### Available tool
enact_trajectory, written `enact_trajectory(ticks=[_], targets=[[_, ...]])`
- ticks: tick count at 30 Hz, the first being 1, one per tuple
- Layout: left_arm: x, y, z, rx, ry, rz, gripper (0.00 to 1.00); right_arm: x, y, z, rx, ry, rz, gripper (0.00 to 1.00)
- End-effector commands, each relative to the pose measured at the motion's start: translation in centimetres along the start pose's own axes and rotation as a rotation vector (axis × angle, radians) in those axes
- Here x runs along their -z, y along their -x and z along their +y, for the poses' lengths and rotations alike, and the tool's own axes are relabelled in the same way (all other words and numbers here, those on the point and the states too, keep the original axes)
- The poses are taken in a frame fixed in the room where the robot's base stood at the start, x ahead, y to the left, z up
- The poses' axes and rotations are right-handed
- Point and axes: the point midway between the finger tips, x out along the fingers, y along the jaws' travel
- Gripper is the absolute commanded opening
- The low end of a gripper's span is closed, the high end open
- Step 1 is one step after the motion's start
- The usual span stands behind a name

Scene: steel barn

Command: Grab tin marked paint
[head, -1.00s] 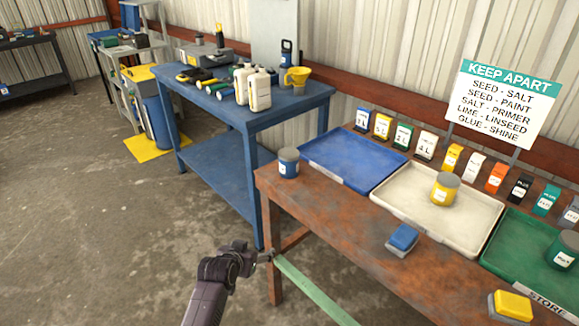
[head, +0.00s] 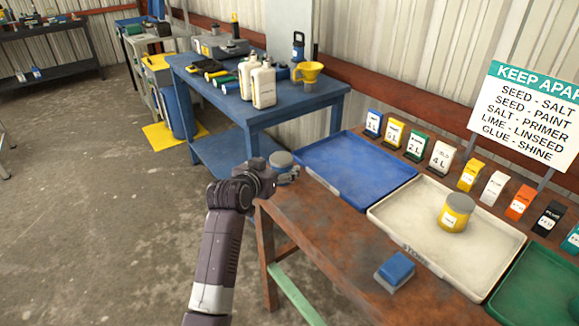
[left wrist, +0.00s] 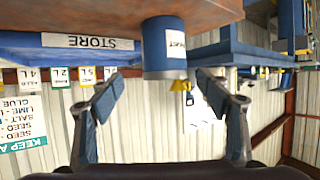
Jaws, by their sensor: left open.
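A blue tin with a grey lid (head: 281,158) stands at the left corner of the rusty brown bench. My left gripper (head: 288,174) is in front of it and hides most of its body. In the left wrist view, which is upside down, the blue tin (left wrist: 164,42) shows a white label that seems to read PAINT. The open fingers (left wrist: 160,88) lie one on each side of the tin's line, apart from it and with nothing between them. My right gripper is not in view.
On the bench are a blue tray (head: 345,187), a cream tray (head: 400,222) holding a yellow tin (head: 454,213), a green tray (head: 520,290) and a blue block on grey (head: 396,268). Label cards and a KEEP APART sign (head: 528,115) stand behind. A blue table (head: 300,103) holds bottles.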

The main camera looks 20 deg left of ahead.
Motion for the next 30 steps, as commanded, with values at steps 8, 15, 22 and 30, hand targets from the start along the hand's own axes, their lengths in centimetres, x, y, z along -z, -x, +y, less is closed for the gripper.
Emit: enact_trajectory(ticks=[8, 15, 22, 30], targets=[[0.1, -1.9, -0.1, 0.000, 0.000, 0.000, 0.70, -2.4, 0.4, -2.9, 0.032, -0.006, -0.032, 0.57], [0.0, -4.8, -0.4, -0.001, 0.002, -0.002, 0.70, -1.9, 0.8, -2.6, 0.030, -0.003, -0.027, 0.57], [0.0, -6.5, -0.4, -0.001, -0.001, 0.000, 0.70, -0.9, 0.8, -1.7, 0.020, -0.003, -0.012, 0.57], [-0.1, -6.6, -0.5, 0.000, -0.001, 0.000, 0.68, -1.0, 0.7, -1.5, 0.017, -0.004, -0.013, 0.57]])
